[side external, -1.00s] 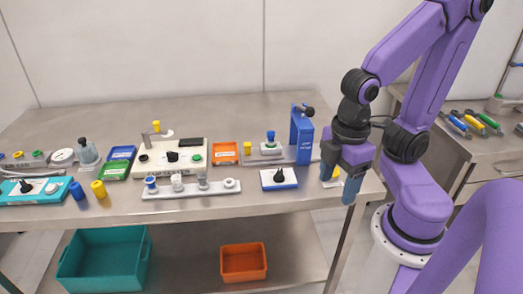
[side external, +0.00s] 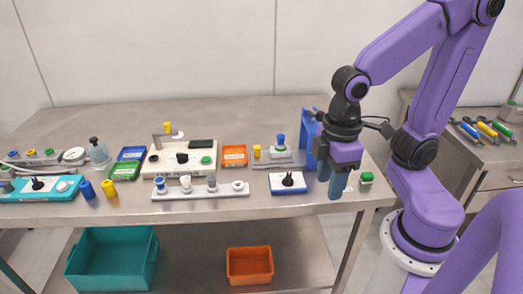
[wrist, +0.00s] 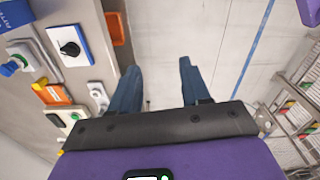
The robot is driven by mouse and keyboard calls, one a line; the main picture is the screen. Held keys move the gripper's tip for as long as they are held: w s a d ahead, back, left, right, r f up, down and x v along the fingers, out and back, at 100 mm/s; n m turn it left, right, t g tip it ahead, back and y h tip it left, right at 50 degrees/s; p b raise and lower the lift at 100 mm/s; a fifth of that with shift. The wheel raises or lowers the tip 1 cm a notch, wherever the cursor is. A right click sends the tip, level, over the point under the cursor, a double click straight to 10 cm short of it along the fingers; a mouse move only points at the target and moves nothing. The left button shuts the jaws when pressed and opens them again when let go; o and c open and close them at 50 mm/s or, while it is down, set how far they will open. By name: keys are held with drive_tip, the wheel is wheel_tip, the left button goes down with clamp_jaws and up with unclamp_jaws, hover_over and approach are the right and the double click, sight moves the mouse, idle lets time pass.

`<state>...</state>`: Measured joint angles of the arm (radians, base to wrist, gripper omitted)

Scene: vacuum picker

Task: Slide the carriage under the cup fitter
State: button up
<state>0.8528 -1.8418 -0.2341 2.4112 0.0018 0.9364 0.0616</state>
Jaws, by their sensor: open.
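The carriage (side external: 281,150) is a light block topped by a blue cup-shaped piece. It sits on a grey rail plate (side external: 262,166), left of the cup fitter and not under it. The cup fitter (side external: 309,138) is a blue upright post at the plate's right end, now partly hidden by my gripper. My gripper (side external: 331,188) is open and empty, pointing down in front of and right of the fitter. In the wrist view the fingers (wrist: 155,80) are apart over floor. There the carriage (wrist: 22,62) and blue fitter (wrist: 15,14) lie at the upper left.
A white-and-blue box with a black knob (side external: 288,181) stands in front of the rail. A green-button box (side external: 366,179) is right of my gripper. The bench's rear is clear.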

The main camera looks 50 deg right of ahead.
drive_tip(key=w+a+r+m, duration=0.1)
drive_tip(key=w+r+m, duration=0.1)
drive_tip(key=w+m, duration=0.65)
drive_tip(key=m, duration=1.1)
hover_over(257, 148)
wheel_tip(257, 148, down, 2)
wheel_tip(257, 148, down, 16)
drive_tip(key=shift+f, duration=0.25)
